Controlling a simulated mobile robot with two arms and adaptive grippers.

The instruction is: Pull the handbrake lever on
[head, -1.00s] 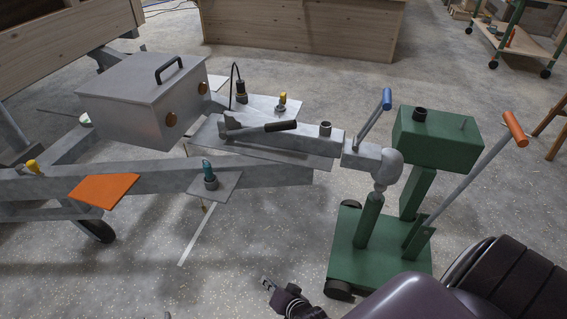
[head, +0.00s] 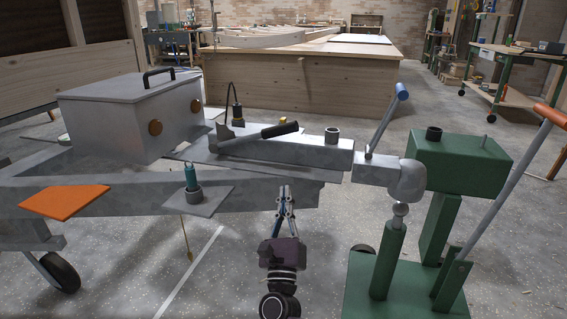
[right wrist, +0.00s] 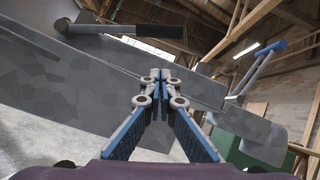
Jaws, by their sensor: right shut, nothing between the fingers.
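The handbrake lever (head: 250,138) is a grey bar with a black grip (head: 280,129). It lies low along the top of the grey trailer drawbar (head: 300,152), its grip pointing right. My right gripper (head: 285,190) is in front of the drawbar and below the lever, pointing up and away, with its fingers together and empty. In the right wrist view the closed fingertips (right wrist: 160,76) show against the drawbar's grey side. My left gripper is not in view.
The coupling head with a blue-gripped handle (head: 402,91) sits on a green jockey stand (head: 460,160) at right. A metal box (head: 125,115) stands behind. Open floor lies in front.

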